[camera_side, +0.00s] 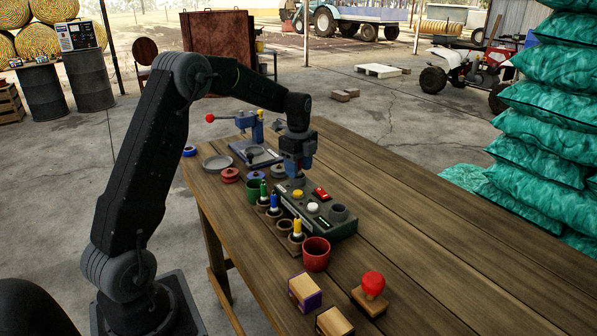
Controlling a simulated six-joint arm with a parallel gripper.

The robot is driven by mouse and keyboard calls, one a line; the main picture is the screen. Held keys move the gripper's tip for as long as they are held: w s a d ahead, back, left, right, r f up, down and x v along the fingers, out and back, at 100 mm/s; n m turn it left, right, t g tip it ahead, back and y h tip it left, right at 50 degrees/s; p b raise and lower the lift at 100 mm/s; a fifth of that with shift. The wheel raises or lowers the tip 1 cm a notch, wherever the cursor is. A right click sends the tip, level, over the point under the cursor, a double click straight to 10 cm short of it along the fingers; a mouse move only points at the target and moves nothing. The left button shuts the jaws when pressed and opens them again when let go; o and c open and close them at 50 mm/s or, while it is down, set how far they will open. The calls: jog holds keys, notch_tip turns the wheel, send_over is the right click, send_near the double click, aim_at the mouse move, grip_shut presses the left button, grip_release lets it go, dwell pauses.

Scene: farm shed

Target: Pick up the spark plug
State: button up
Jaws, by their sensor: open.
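My gripper (296,173) points down at the end of my arm, over the far end of a dark control box (322,226) on the wooden table. It is open; the gap between its fingers is hard to see from here. No object shows clearly between them. I cannot pick out the spark plug for certain. Small upright pieces with green (263,190), blue (274,202) and yellow (297,228) tops stand in a row of round holders left of the box; they are too small to identify.
A red cup (316,255) stands at the box's near end. Wooden blocks (305,291) and a red-knobbed stamp (372,287) are nearer. A blue press (257,128) and grey dish (217,162) stand farther back. The table's right side (430,235) is clear.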

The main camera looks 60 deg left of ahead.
jog(key=shift+c, duration=0.2)
jog(key=c, duration=0.8)
jog(key=shift+r, duration=0.15)
